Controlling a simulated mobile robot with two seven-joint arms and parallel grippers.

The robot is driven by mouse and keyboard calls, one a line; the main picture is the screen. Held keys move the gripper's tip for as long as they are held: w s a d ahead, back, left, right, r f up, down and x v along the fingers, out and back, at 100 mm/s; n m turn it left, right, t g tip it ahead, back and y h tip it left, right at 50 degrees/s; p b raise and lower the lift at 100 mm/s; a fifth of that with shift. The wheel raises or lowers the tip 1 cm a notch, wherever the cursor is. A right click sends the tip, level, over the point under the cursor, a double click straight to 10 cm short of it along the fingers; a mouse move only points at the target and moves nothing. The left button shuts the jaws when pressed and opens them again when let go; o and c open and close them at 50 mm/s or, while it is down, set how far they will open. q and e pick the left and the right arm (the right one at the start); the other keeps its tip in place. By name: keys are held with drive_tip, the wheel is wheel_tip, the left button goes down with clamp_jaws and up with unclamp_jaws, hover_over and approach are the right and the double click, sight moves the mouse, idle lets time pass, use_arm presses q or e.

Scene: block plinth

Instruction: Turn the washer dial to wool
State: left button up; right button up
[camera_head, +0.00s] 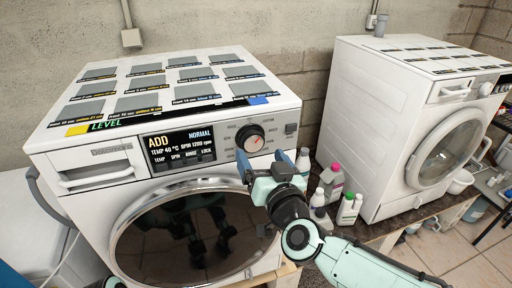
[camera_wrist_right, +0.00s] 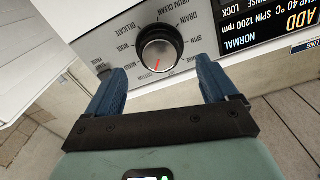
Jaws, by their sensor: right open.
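The washer dial (camera_head: 250,138) is a round black knob with a silver face, on the panel of the near white washer (camera_head: 300,128). In the right wrist view the dial (camera_wrist_right: 159,50) has a red pointer toward the bottom of the picture. The word WOOL (camera_wrist_right: 126,45) is printed left of the dial there. The display (camera_head: 180,148) reads NORMAL. My right gripper (camera_head: 263,163) is open with its blue fingers just below the dial. In the right wrist view its fingers (camera_wrist_right: 160,80) stand either side of the dial, apart from it.
A second white washer (camera_head: 385,100) stands at the right. Several bottles (camera_head: 331,178) stand on the surface between the washers. The near washer has a round dark door (camera_head: 180,240) and a drawer (camera_head: 95,172). Flat labelled cards (camera_head: 195,73) cover its top.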

sight(254, 144)
use_arm(q)
drive_tip(key=shift+r, duration=0.1)
use_arm(e)
drive_tip(key=shift+x, duration=2.35)
drive_tip(key=c, duration=1.1)
drive_tip(key=shift+o, duration=0.2)
